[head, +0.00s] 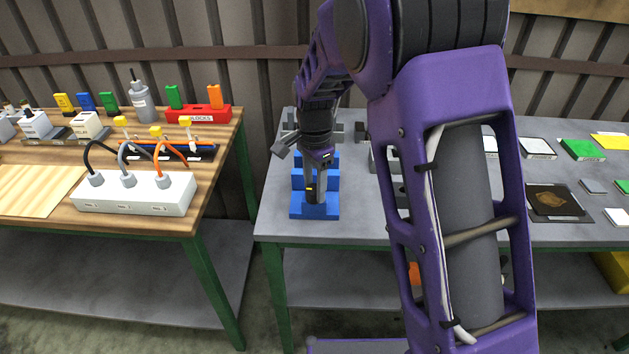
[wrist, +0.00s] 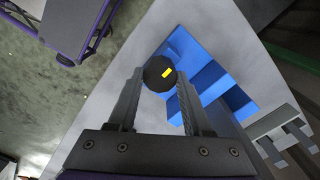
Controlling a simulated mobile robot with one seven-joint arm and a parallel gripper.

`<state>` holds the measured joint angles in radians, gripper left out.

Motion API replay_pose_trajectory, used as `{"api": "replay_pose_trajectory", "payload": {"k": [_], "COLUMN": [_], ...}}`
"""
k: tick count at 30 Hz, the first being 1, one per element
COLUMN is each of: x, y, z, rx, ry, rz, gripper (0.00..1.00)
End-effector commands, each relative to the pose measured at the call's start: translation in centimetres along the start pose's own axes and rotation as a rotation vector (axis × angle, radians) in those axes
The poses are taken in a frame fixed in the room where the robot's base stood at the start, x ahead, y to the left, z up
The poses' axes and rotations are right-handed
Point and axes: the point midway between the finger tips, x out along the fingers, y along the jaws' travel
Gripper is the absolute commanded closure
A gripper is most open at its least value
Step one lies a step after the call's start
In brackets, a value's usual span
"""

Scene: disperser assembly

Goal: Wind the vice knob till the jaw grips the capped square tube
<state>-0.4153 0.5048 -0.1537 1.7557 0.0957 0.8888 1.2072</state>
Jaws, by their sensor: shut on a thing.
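The blue vice (head: 328,212) stands near the front left of the grey bench, partly covered by my gripper (head: 312,190) in the head view. In the wrist view the vice (wrist: 235,98) shows behind and right of its round black knob (wrist: 160,72), which has a yellow mark on its face. The knob sits between my two fingertips, and my gripper is shut on it. I cannot make out the capped square tube in either view. The vice's jaw gap is hidden or too small to tell.
Grey fixtures (wrist: 280,130) stand beside the vice. A wooden table (head: 195,222) at left holds a white socket box (head: 135,196) and a red blocks tray (head: 198,114). A gap separates the two tables. My arm hides the middle of the grey bench.

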Motion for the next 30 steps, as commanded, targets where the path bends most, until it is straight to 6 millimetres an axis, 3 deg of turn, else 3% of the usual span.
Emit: {"api": "replay_pose_trajectory", "payload": {"k": [12, 29, 30], "x": [-0.18, -0.12, -0.12], "y": [-0.08, -0.07, -0.07], "z": [-0.04, -0.06, -0.06], "rx": [0.191, 0.223, 0.223], "ry": [0.002, 0.001, 0.001], "rz": [-0.004, -0.004, -0.004], "gripper": [1.0, 1.0, 0.45]}}
